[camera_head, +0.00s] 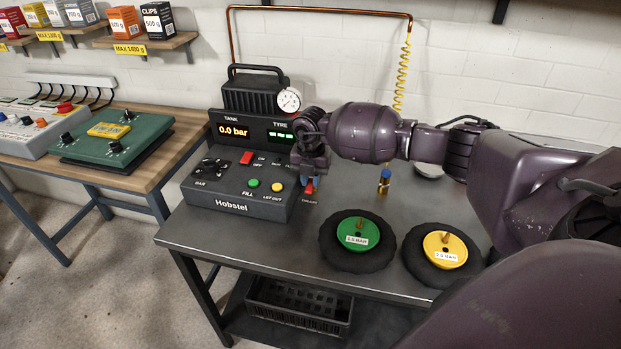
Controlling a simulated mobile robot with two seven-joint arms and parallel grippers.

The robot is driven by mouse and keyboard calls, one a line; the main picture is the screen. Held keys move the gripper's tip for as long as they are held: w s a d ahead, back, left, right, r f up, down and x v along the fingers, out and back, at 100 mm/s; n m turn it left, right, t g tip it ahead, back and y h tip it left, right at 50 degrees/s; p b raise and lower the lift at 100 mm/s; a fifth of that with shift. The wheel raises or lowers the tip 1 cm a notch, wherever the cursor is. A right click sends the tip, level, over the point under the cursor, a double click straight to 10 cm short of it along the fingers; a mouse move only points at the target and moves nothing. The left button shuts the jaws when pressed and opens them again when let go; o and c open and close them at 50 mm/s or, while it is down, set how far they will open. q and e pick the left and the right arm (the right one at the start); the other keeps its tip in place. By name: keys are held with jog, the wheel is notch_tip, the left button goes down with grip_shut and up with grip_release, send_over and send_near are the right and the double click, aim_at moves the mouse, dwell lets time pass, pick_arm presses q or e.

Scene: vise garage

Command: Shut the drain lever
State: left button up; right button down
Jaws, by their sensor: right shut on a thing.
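The drain lever (309,187) is a small red lever at the right end of the dark Hobstel compressor box (231,205), above a label at the box's front right edge. My right gripper (309,180) is over it, pointing down, with its fingers closed at the lever. The fingers hide part of the lever, so its exact angle is hard to tell. The tank display (234,131) reads 0.0 bar. My left gripper is not in view.
A green-hubbed tyre (343,255) and a yellow-hubbed tyre (420,262) lie on the metal bench right of the box. A small brass-and-blue fitting (384,182) stands behind them. A yellow coiled hose (402,75) hangs at the back. A black crate (298,308) sits below.

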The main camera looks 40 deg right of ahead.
jog(key=shift+s+d+n, duration=0.2)
jog(key=shift+d+n, duration=0.1)
jog(key=shift+n, duration=0.65)
jog(key=shift+s+d+n, duration=0.2)
jog(key=shift+d+n, duration=0.05)
jog(key=shift+n, duration=0.65)
jog(key=shift+s+d+n, duration=0.2)
jog(key=shift+d+n, duration=0.1)
jog(key=shift+n, duration=0.65)
jog(key=shift+r, duration=0.1)
jog(key=c, duration=1)
grip_release()
notch_tip(320, 180, up, 11)
jog(key=shift+f+p, duration=0.15)
jog(key=shift+p, duration=0.35)
